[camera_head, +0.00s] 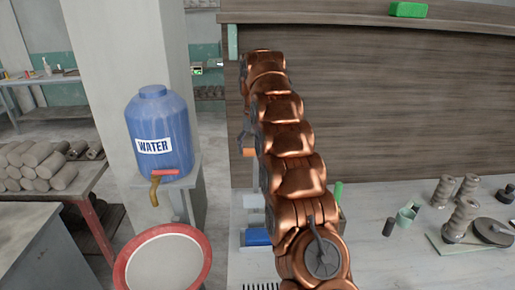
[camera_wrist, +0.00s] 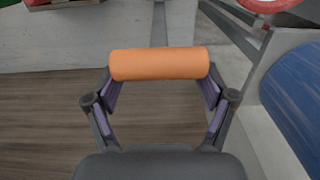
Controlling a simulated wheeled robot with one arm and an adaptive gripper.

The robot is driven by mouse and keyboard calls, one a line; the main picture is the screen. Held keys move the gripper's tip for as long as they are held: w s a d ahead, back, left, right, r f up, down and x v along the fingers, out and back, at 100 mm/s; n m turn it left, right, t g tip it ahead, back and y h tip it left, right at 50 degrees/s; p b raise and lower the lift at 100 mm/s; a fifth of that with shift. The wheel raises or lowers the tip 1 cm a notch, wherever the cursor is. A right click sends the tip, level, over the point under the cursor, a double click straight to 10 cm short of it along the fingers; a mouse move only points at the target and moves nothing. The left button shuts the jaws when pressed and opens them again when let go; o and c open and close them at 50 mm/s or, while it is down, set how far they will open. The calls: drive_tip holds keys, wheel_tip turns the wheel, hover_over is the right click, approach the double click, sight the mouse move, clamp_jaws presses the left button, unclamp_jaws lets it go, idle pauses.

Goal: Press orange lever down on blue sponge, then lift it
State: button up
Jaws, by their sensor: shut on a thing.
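The orange lever handle (camera_wrist: 160,64) is a thick cylinder lying crosswise in the wrist view, with a grey stem (camera_wrist: 159,25) beyond it. My gripper (camera_wrist: 160,76) is shut on it, one finger at each end of the handle. In the head view my copper arm hides most of the gripper and lever; a small orange patch (camera_head: 248,153) shows at the arm's left edge. A flat blue piece (camera_head: 256,237), which looks like the sponge, lies low beside the arm, partly hidden. I cannot tell whether the lever touches it.
A blue water barrel (camera_head: 160,135) with a tap stands left of the arm, above a red-rimmed round basin (camera_head: 165,262). A wooden panel (camera_head: 400,95) rises behind the worktop (camera_head: 400,265).

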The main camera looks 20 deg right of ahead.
drive_tip(key=shift+w+d, duration=0.1)
drive_tip(key=shift+w, duration=0.05)
drive_tip(key=o, duration=1.5)
drive_tip(key=shift+w+d, duration=0.1)
drive_tip(key=shift+w, duration=0.05)
drive_tip(key=shift+o, duration=0.2)
drive_tip(key=shift+s+f, duration=0.1)
drive_tip(key=shift+s, duration=0.15)
